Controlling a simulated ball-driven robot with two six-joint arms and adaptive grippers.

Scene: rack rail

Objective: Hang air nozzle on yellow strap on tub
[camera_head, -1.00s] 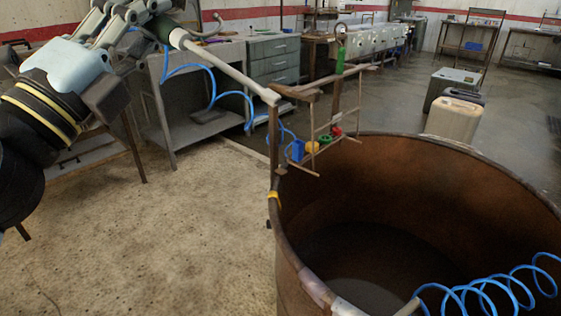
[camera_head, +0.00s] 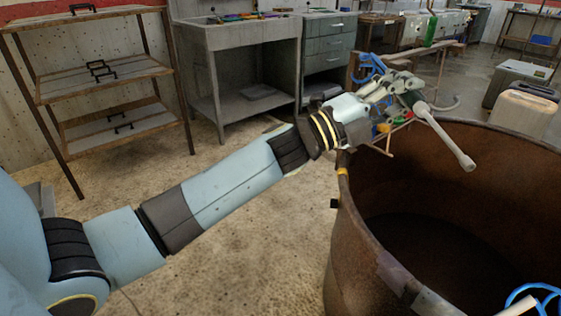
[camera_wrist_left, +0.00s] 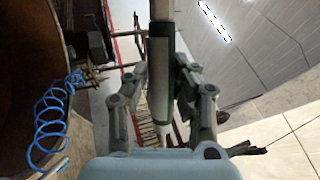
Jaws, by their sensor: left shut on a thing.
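The air nozzle (camera_head: 450,143) is a long pale tube with a dark green handle. My left gripper (camera_head: 402,92) is shut on its handle above the far left rim of the tub, and the tube slants down to the right over the opening. In the left wrist view the handle (camera_wrist_left: 160,85) sits between the two fingers of my left gripper (camera_wrist_left: 160,95). The tub (camera_head: 370,245) is large, round and rusty. The yellow strap (camera_head: 343,172) is a small band on its left rim, below and left of the gripper, apart from the nozzle. My right gripper is out of view.
A wooden rack (camera_head: 432,52) stands at the tub's far rim, partly hidden by my left gripper. A coiled blue hose (camera_head: 540,297) shows at the bottom right. A grey workbench (camera_head: 240,60) and a shelf (camera_head: 105,80) stand behind. The floor left of the tub is open.

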